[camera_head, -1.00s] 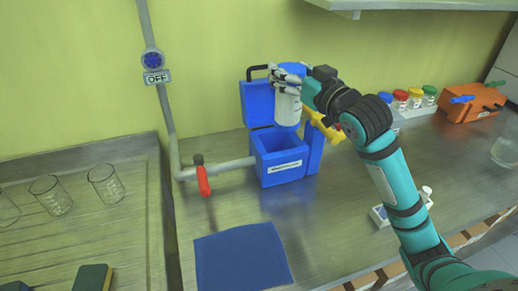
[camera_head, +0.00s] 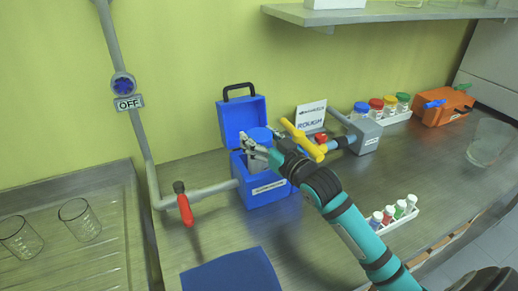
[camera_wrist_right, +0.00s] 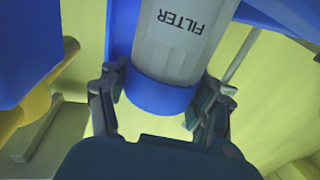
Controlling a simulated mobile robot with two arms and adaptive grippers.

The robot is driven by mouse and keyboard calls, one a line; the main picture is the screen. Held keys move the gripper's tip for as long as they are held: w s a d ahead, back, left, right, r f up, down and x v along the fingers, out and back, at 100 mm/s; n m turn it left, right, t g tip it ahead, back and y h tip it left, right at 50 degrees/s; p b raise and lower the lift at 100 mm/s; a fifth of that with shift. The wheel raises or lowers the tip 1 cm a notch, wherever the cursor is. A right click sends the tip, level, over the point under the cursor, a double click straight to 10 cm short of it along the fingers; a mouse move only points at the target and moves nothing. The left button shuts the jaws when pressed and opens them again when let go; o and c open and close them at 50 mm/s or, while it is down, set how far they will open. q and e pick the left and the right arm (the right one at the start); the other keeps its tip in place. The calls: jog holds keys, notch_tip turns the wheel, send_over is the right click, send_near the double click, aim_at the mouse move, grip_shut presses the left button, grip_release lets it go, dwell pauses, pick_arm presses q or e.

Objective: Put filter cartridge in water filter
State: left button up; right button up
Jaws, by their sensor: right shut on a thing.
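The filter cartridge is a white cylinder with a blue cap (camera_head: 259,135). In the right wrist view its white body (camera_wrist_right: 178,45) reads "FILTER". The water filter is a blue box (camera_head: 262,187) with its blue lid (camera_head: 241,115) swung open at the back. My right gripper (camera_head: 258,153) is shut on the cartridge near its blue end, at the box's opening. The cartridge is upright and its lower part is inside the box; how deep it sits is hidden by the gripper and the box wall. My left gripper is not in view.
A red-handled valve (camera_head: 185,205) is on the pipe left of the box. A yellow handle (camera_head: 303,140) stands just right of my gripper. A small vial rack (camera_head: 398,219) is at right.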

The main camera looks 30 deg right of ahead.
jog(key=shift+f, duration=1.9)
jog(key=o, duration=1.4)
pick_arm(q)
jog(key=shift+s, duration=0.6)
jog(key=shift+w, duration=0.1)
pick_arm(e)
jog(key=shift+r, duration=0.1)
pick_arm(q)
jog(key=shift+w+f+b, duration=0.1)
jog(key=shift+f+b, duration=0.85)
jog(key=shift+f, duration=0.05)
pick_arm(e)
jog(key=shift+s+d, duration=0.25)
jog(key=shift+s, duration=1.75)
jog(key=shift+s+d, duration=0.3)
jog(key=shift+s, duration=1.65)
jog(key=shift+s+d, duration=0.25)
jog(key=shift+s, duration=1.75)
